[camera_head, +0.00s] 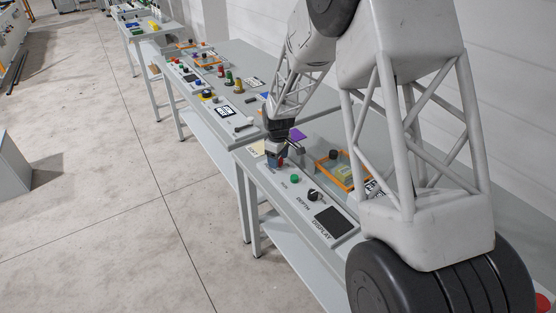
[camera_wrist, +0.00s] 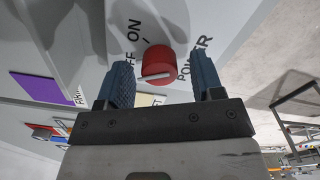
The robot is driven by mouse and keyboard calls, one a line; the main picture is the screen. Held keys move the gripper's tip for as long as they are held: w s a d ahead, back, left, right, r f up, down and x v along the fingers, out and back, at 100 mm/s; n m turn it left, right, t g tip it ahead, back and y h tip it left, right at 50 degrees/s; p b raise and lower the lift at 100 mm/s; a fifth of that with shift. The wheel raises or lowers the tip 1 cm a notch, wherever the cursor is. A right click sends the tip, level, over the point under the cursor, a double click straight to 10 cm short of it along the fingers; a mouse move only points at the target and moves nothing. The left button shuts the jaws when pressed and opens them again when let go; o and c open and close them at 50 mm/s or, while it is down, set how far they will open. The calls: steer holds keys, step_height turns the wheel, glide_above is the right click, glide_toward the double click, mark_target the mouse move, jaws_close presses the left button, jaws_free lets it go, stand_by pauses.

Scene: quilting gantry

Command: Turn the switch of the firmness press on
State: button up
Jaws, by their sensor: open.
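The power switch (camera_wrist: 158,60) is a red round knob with a pale bar across it, set on a grey panel in the wrist view. The printed words ON, OFF and POWER surround it; I cannot tell for certain which word the bar marks. My gripper (camera_wrist: 162,72) is open, with one blue finger on each side of the knob. Contact between fingers and knob cannot be made out. In the head view my gripper (camera_head: 277,161) is low over the near bench's panel and mostly hides the knob.
Near my gripper are a green button (camera_head: 294,178), a black depth knob (camera_head: 314,195) and a dark display (camera_head: 334,218). An orange-framed tray (camera_head: 335,178) lies behind them, and a purple card (camera_head: 298,134) beyond my gripper. More benches with controls stretch away; the floor (camera_head: 120,220) at left is clear.

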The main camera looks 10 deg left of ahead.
steer(key=shift+f, duration=0.4)
steer(key=c, duration=0.9)
steer(key=shift+m, duration=0.3)
steer(key=m, duration=0.5)
steer(key=shift+r, duration=0.1)
steer(key=m, duration=0.6)
steer(key=shift+w, duration=0.1)
steer(key=shift+m, duration=0.3)
